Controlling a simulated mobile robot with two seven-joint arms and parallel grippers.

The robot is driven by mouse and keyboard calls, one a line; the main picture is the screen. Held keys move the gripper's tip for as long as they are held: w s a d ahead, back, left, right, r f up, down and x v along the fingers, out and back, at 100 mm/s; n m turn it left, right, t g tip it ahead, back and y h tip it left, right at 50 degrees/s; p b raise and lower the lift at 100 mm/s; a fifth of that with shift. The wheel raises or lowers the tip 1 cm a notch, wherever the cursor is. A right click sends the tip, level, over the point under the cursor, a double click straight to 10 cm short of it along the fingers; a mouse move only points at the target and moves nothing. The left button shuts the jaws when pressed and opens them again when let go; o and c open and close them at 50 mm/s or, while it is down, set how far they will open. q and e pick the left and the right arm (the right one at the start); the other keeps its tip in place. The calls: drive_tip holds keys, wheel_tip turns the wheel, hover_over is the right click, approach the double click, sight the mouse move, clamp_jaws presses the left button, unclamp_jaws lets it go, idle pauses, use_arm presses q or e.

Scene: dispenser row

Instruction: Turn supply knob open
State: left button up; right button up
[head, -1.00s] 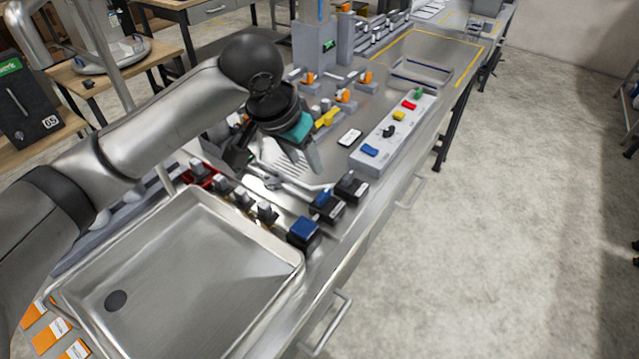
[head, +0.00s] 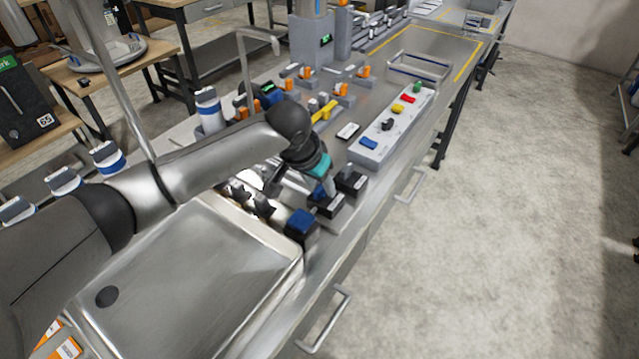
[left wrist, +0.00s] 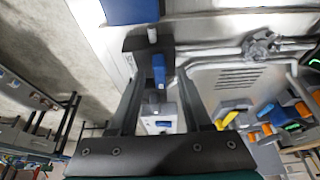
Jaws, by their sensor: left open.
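A blue knob (head: 319,191) stands on a dark box beside the sink's right corner; its label is too small to read, so I cannot confirm it is the supply knob. My left gripper (head: 308,192) is open and pointed down over it, partly hiding it. In the left wrist view the blue knob (left wrist: 159,69) appears between the two fingertips of my left gripper (left wrist: 158,82). I see no clear contact. A larger blue-topped block (head: 302,222) stands nearer the front. My right gripper is not in view.
Another dark box (head: 351,183) stands close to the right of the gripper. A grey panel (head: 395,130) with coloured switches and a row of orange-handled valves (head: 340,89) stand farther back. The bench's right edge is close.

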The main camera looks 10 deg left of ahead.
use_arm(q)
clamp_jaws()
idle(0.3)
idle(0.3)
